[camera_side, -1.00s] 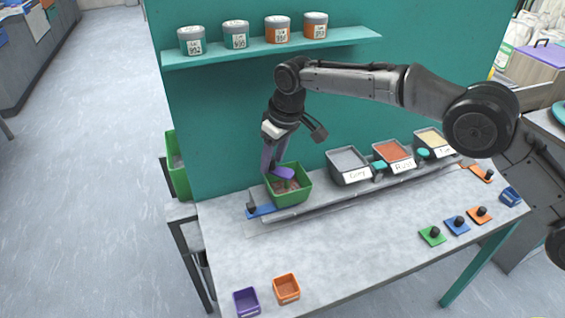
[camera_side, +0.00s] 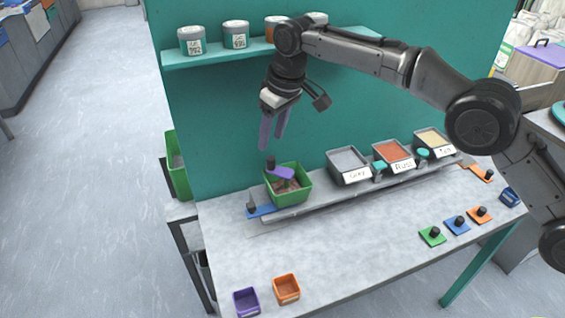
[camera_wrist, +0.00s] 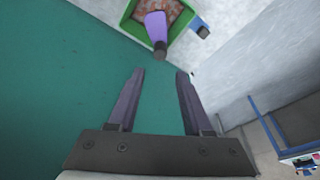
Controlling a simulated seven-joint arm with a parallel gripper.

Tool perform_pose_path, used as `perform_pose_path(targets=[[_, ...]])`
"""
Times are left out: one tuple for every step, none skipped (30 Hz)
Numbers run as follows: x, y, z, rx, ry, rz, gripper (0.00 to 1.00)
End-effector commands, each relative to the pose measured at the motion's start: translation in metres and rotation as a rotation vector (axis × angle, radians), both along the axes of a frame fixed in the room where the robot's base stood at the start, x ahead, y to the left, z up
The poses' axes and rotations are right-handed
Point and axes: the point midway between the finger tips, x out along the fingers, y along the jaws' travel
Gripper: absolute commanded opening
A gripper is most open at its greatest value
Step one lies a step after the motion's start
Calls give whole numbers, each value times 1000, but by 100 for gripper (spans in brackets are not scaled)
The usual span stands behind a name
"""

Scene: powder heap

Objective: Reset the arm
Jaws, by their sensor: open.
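My gripper (camera_side: 272,131) hangs above the green bin on the bench, fingers pointing down, open and empty. In the wrist view my gripper (camera_wrist: 162,82) shows its two purple-grey fingers spread apart with nothing between them. A purple scoop (camera_side: 282,172) with a dark knob handle (camera_side: 271,162) rests in the green bin (camera_side: 291,197), below and apart from the fingertips. The wrist view also shows the scoop (camera_wrist: 155,25) lying over reddish-grey contents in the green bin (camera_wrist: 184,22).
Bins of grey (camera_side: 347,160), rust (camera_side: 392,152) and yellowish powder (camera_side: 432,138) stand right of the green bin. A teal shelf (camera_side: 210,54) with several jars is behind my arm. Small purple (camera_side: 246,301) and orange (camera_side: 286,289) boxes sit at the front. The middle bench is clear.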

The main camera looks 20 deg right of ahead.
Motion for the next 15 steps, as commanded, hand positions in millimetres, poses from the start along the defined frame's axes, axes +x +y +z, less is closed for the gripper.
perform_pose_path(targets=[[0, 0, 3, 0, -1, 0, 50], [0, 0, 5, 0, 0, 0, 50], [0, 0, 6, 0, 0, 0, 50], [0, 0, 7, 0, 0, 0, 50], [0, 0, 7, 0, 0, 0, 50], [0, 0, 7, 0, 0, 0, 50], [0, 0, 7, 0, 0, 0, 50], [0, 0, 7, 0, 0, 0, 50], [0, 0, 7, 0, 0, 0, 50], [0, 0, 7, 0, 0, 0, 50], [0, 0, 7, 0, 0, 0, 50], [0, 0, 7, 0, 0, 0, 50], [0, 0, 7, 0, 0, 0, 50], [0, 0, 7, 0, 0, 0, 50], [0, 0, 7, 0, 0, 0, 50]])
